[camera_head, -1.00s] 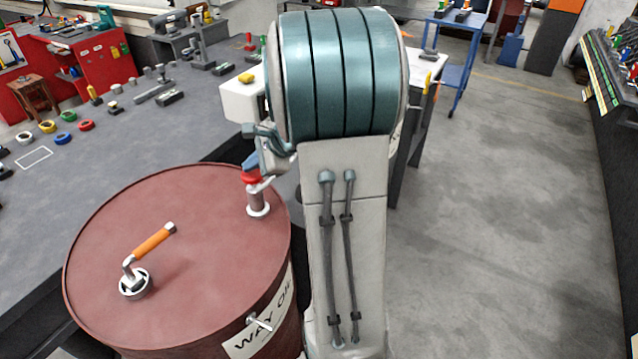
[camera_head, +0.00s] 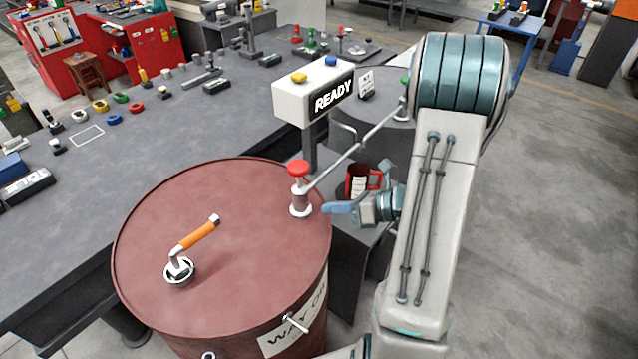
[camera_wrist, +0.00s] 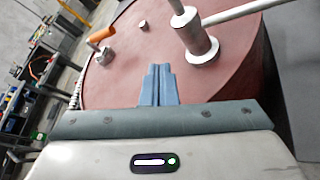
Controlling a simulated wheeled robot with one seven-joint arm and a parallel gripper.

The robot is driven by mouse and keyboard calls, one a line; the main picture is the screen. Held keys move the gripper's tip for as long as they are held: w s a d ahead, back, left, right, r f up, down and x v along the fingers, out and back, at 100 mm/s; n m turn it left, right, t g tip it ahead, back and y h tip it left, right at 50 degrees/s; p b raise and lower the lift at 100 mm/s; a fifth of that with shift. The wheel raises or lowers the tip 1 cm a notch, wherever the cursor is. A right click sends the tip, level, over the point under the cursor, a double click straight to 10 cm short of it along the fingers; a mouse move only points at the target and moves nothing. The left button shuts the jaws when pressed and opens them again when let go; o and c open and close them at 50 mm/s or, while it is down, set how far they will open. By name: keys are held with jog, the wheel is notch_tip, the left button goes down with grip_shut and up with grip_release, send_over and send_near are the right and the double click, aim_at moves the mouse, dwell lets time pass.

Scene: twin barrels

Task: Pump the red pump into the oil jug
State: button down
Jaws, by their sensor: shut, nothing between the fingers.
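The red pump (camera_head: 299,170) stands upright on the right side of the dark red barrel top, with a red knob on a metal body. A long thin spout runs from it up to the right. In the wrist view the metal pump body (camera_wrist: 199,42) shows, with its knob cut off. A red jug-like vessel with a handle (camera_head: 373,181) and pale label stands right of the barrel, below the spout; I take it as the oil jug. My gripper (camera_head: 328,208) is shut and empty, its blue fingers just right of the pump base and lower than the knob.
The barrel (camera_head: 225,235) also carries an orange-handled crank (camera_head: 197,237). A white box reading READY (camera_head: 313,95) stands behind the pump on a post. A grey bench (camera_head: 150,125) with small tools lies behind. Floor (camera_head: 560,220) to the right is clear.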

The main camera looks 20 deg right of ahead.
aim_at(299, 178)
jog(key=shift+s+d+m+t, duration=0.35)
jog(key=shift+m+t, duration=0.15)
jog(key=shift+m, duration=0.5)
jog(key=shift+w, duration=0.1)
jog(key=p+x, duration=0.2)
jog(key=x, duration=0.8)
jog(key=shift+a, duration=0.2)
jog(key=r+p, duration=0.1)
jog(key=w+d+r, duration=0.1)
jog(key=shift+d+r+p, duration=0.25)
jog(key=shift+p, duration=0.15)
jog(key=shift+w+d+r, duration=0.25)
jog(key=shift+r, duration=0.15)
jog(key=shift+r+p, duration=1.2)
jog(key=shift+r, duration=0.6)
